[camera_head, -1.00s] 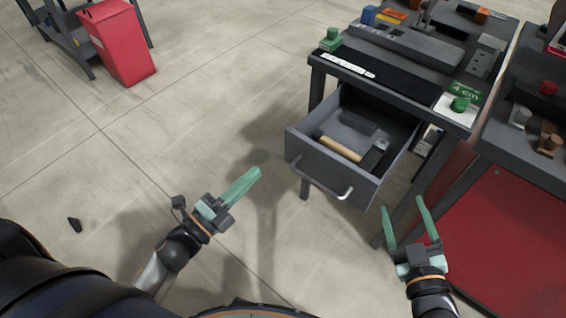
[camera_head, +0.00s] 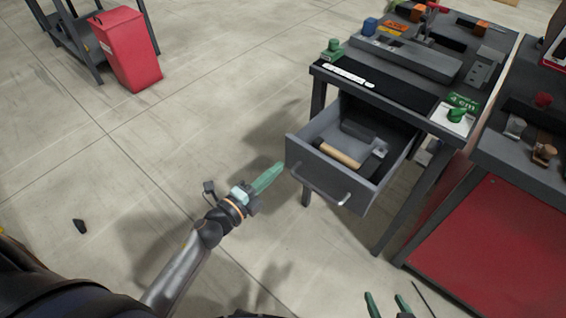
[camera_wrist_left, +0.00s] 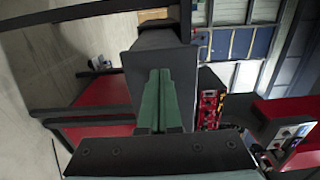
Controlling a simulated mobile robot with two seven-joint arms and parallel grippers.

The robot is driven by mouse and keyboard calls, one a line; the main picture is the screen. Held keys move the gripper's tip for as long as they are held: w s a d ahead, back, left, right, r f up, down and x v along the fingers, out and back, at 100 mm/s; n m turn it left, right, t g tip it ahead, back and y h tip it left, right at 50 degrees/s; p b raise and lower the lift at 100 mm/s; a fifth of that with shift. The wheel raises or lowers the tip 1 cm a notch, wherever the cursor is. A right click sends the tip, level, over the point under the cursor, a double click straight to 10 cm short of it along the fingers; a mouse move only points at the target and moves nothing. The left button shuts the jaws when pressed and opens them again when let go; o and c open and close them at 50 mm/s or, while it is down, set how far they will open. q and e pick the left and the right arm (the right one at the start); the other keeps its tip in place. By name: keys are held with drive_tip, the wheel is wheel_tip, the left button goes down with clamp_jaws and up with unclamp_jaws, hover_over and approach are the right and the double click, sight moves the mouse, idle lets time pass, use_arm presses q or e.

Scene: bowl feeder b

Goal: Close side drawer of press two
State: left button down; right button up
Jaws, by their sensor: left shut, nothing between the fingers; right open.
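The grey side drawer (camera_head: 312,172) of the press table is pulled open, with its silver handle (camera_head: 322,191) facing me. Inside it lie a wooden-handled tool (camera_head: 338,154) and dark items. My left gripper (camera_head: 276,171) is shut and empty, with its green fingers just left of the drawer front's left end. I cannot tell whether they touch it. In the left wrist view the closed fingers (camera_wrist_left: 160,85) point at a dark panel (camera_wrist_left: 185,75), probably the drawer front. My right gripper (camera_head: 386,298) is open and empty at the bottom edge, partly cut off.
A red-sided bench (camera_head: 480,240) stands to the right. A red bin (camera_head: 128,50) is at the upper left.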

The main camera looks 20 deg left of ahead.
sight(291, 157)
use_arm(q)
drive_tip(key=shift+x, duration=1.7)
